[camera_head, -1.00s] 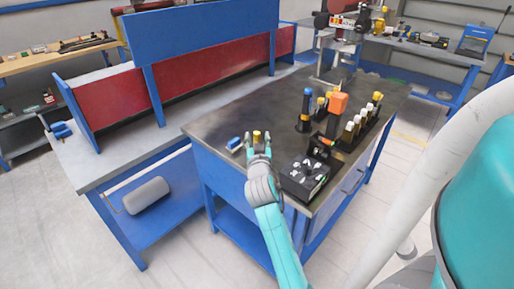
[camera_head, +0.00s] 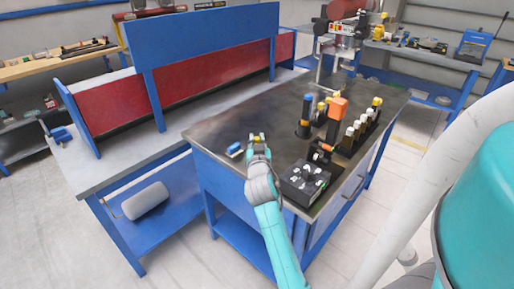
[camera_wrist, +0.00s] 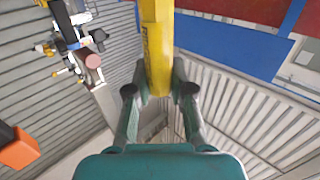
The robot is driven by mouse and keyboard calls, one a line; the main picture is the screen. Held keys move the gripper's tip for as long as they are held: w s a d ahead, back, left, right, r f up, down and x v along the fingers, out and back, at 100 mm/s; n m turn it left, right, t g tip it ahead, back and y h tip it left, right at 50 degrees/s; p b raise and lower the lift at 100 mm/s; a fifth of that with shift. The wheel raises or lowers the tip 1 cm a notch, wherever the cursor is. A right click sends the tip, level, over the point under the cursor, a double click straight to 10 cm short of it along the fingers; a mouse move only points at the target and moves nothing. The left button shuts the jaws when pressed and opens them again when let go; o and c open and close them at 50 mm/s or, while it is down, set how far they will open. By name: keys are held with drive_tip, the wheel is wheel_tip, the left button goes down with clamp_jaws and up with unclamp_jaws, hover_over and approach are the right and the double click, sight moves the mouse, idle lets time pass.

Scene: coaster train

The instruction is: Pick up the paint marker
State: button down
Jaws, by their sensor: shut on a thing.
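The paint marker is a yellow stick, seen in the wrist view (camera_wrist: 157,45) running up from between the fingers to the top edge. In the head view, only a small yellow part of the paint marker (camera_head: 257,138) shows at my gripper's tip. My gripper (camera_head: 259,144) is at the near left part of the dark-topped bench. In the wrist view, my gripper (camera_wrist: 158,88) has a finger on each side of the marker and is shut on it. The marker's lower end is hidden, and I cannot tell whether it touches the bench.
A small blue-and-white object (camera_head: 235,150) lies just left of my gripper on the dark bench top (camera_head: 225,125). A black box (camera_head: 304,182) with knobs stands to the right. Behind it are an orange-headed tool (camera_head: 337,108), a blue-topped bottle (camera_head: 305,115) and a row of bottles (camera_head: 357,128).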

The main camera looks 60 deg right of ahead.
wheel_tip(320, 180, up, 10)
idle(0.5)
